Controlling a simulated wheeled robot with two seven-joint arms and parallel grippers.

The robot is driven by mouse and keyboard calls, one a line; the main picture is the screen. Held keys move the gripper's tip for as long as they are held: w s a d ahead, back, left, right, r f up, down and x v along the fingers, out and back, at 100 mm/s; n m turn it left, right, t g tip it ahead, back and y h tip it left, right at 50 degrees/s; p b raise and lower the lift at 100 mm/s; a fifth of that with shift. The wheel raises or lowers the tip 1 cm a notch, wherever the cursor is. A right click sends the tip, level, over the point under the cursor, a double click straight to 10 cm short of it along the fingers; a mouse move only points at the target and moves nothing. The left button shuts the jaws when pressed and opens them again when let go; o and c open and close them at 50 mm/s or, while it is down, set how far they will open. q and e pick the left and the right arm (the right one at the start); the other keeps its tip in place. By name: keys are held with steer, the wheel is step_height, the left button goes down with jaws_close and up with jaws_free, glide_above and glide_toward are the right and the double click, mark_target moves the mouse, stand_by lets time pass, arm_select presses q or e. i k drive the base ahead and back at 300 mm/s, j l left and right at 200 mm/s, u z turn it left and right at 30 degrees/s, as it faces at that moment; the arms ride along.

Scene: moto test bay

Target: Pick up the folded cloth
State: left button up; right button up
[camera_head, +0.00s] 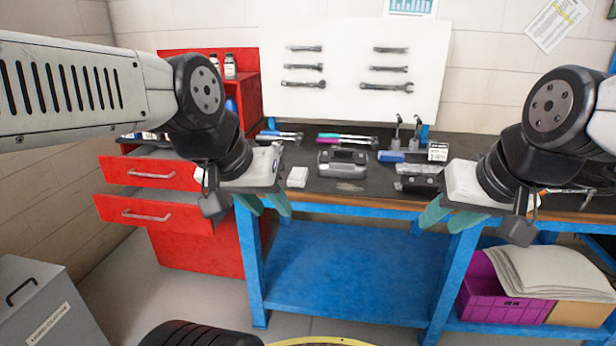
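A small white block-like item (297,177) lies on the dark bench top, just right of my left gripper; it may be the folded cloth. A larger pale stack of soft-edged sheets (548,272) lies over a purple crate and a brown box on the lower right shelf; I cannot tell for sure which is the cloth. My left gripper (268,206) hangs at the bench's front edge, its teal fingers apart and empty. My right gripper (447,218) hangs in front of the bench further right, fingers apart and empty, above and left of the stack.
The blue-framed bench (345,270) carries tools, a grey case (342,161) and a small white box (438,152). A red cabinet (190,240) has open drawers at the left. A grey bin (38,300) and black ribbed object (198,335) stand on the floor.

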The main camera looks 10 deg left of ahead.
mark_target(298, 177)
steer(key=i+j, duration=1)
steer(key=i, duration=0.2)
